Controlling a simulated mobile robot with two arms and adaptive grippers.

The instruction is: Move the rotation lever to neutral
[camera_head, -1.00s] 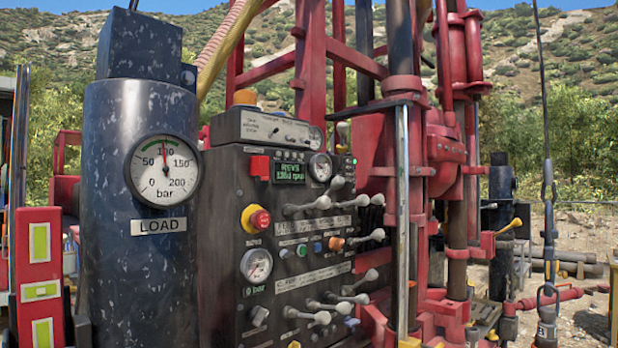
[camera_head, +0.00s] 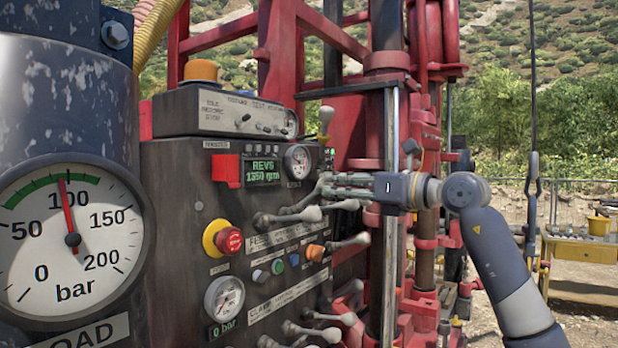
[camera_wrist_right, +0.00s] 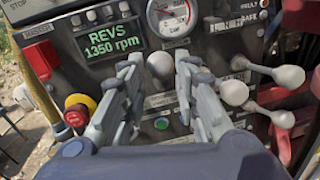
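The control panel (camera_head: 180,190) carries several grey levers with round knobs. No readable label shows which is the rotation lever. In the head view, my right gripper (camera_head: 328,188) reaches in from the right to the upper lever row, just above a lever (camera_head: 300,214). In the right wrist view, my right gripper (camera_wrist_right: 160,68) is open, with a grey lever knob (camera_wrist_right: 160,65) between its fingertips and small gaps on both sides. Other levers (camera_wrist_right: 235,92) stand to the right of the fingers. The fingers hide part of the panel. My left gripper is not in view.
A large pressure gauge (camera_head: 70,240) on a dark cylinder fills the left. A red stop button (camera_head: 229,240) and a REVS display (camera_head: 263,171) reading 1350 rpm are on the panel. Red rig columns (camera_head: 385,120) stand close behind my right gripper.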

